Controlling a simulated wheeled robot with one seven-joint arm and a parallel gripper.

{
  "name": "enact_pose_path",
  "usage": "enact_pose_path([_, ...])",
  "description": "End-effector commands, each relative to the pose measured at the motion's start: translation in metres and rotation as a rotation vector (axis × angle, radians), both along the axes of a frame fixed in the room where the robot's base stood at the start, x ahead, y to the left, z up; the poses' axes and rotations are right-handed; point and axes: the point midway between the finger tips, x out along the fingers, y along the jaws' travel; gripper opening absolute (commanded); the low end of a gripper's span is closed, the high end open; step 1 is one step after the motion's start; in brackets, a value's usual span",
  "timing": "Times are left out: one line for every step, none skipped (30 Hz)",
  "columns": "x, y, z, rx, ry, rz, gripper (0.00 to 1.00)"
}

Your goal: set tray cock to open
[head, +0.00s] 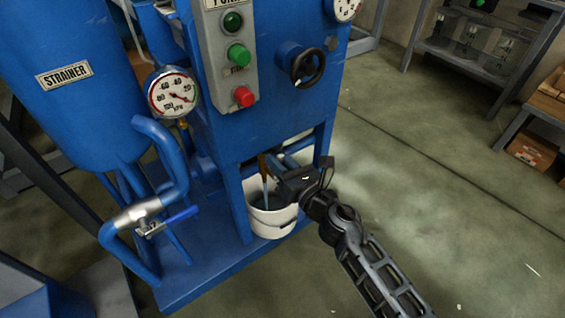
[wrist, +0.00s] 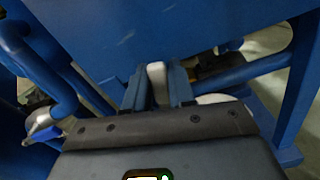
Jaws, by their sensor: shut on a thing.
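The tray cock is low in the blue frame, above the white bucket, and mostly hidden by my gripper. Its brownish spout (head: 263,166) shows in the head view, with a pale streak below it running down into the bucket. My gripper (head: 276,167) reaches in from the right at the cock. In the wrist view my gripper (wrist: 157,88) is shut on a pale, upright handle (wrist: 157,75) between its two fingers. A dark brass-like fitting (wrist: 208,66) shows behind the right finger. Whether the cock is open cannot be told.
The white bucket (head: 270,222) stands under the cock with bluish liquid inside. Blue frame legs (head: 238,205) stand close by. The floor (head: 440,200) to the right is clear.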

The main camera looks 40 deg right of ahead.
Motion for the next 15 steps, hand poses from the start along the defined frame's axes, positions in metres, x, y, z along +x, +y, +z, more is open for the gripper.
enact_pose_path([-0.0007, 0.0025, -0.0018, -0.032, 0.001, 0.002, 0.00])
enact_pose_path([-0.0007, 0.0034, -0.0016, -0.050, 0.001, 0.002, 0.00])
enact_pose_path([-0.0007, 0.0045, -0.0014, -0.073, 0.002, 0.001, 0.00])
enact_pose_path([-0.0007, 0.0053, -0.0013, -0.090, 0.002, 0.001, 0.00])
enact_pose_path([-0.0007, 0.0061, -0.0012, -0.106, 0.003, 0.002, 0.00])
enact_pose_path([-0.0007, 0.0071, -0.0011, -0.123, 0.003, 0.002, 0.00])
enact_pose_path([-0.0007, 0.0078, -0.0009, -0.136, 0.003, 0.002, 0.00])
enact_pose_path([-0.0006, 0.0085, -0.0008, -0.148, 0.003, 0.002, 0.00])
enact_pose_path([-0.0006, 0.0092, -0.0007, -0.163, 0.003, 0.002, 0.00])
enact_pose_path([-0.0006, 0.0097, -0.0005, -0.171, 0.003, 0.002, 0.00])
enact_pose_path([-0.0006, 0.0101, -0.0004, -0.179, 0.003, 0.002, 0.00])
enact_pose_path([-0.0007, 0.0106, -0.0003, -0.188, 0.003, 0.002, 0.00])
enact_pose_path([-0.0007, 0.0109, -0.0002, -0.193, 0.003, 0.002, 0.00])
enact_pose_path([-0.0007, 0.0111, -0.0002, -0.199, 0.003, 0.002, 0.00])
enact_pose_path([-0.0007, 0.0114, -0.0001, -0.205, 0.003, 0.002, 0.00])
